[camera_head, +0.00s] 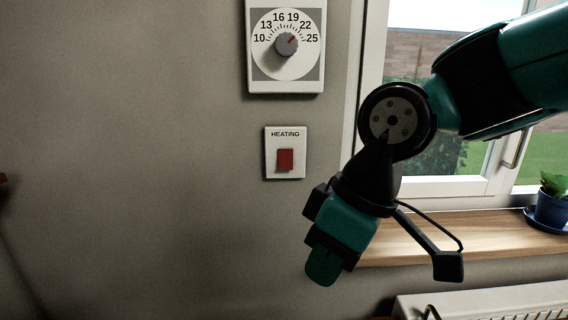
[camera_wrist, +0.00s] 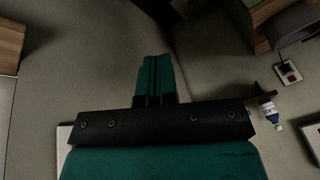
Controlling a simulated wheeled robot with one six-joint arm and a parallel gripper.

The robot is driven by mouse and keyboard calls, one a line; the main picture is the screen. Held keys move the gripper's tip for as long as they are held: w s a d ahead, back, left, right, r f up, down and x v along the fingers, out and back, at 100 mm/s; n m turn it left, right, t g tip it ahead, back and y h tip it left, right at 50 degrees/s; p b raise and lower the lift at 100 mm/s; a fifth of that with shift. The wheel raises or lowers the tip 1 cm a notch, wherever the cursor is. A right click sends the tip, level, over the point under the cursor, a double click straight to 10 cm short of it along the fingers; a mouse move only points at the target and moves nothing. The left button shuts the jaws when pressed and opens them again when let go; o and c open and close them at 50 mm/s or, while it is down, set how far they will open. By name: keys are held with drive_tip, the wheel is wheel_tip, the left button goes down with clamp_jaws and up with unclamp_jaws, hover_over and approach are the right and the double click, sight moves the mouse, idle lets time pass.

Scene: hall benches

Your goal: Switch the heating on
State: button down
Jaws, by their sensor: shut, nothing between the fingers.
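The heating switch is a red rocker (camera_head: 285,159) on a white wall plate (camera_head: 298,172) labelled HEATING, in the head view. I cannot tell from its tilt whether it is on or off. My gripper (camera_head: 324,270) is below and to the right of the plate, apart from it, pointing down. In the wrist view its two teal fingers (camera_wrist: 155,80) are together with nothing between them. The heating switch cannot be made out for sure in the wrist view.
A thermostat dial (camera_head: 286,44) is on the wall above the switch, its pointer near 19 to 22. A window, wooden sill (camera_head: 490,236), potted plant (camera_head: 551,208) and white radiator (camera_head: 490,300) are at the right. The wall left of the switch is bare. The wrist view shows a small bottle (camera_wrist: 270,112).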

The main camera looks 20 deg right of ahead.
sight(285, 164)
drive_tip(key=w+d+r+n+t, duration=0.2)
drive_tip(key=w+r, duration=0.3)
drive_tip(key=w, duration=0.4)
drive_tip(key=w+d+r+n+t+h, duration=0.1)
drive_tip(key=w+d+r+n+t, duration=0.2)
drive_tip(key=w+r, duration=0.3)
drive_tip(key=w, duration=0.3)
drive_tip(key=shift+w+r+h+b, duration=0.15)
drive_tip(key=shift+w+h+b, duration=0.05)
drive_tip(key=shift+h+b, duration=0.1)
drive_tip(key=shift+d, duration=0.1)
drive_tip(key=x, duration=0.4)
drive_tip(key=w+d+p+x, duration=0.1)
drive_tip(key=x, duration=0.3)
drive_tip(key=p+x, duration=0.1)
drive_tip(key=x, duration=0.3)
drive_tip(key=shift+w+d+r, duration=0.2)
drive_tip(key=shift+w+r, duration=0.1)
drive_tip(key=shift+r, duration=0.05)
drive_tip(key=shift+w+d+f, duration=0.1)
drive_tip(key=shift+w+f, duration=0.1)
drive_tip(key=shift+w, duration=0.2)
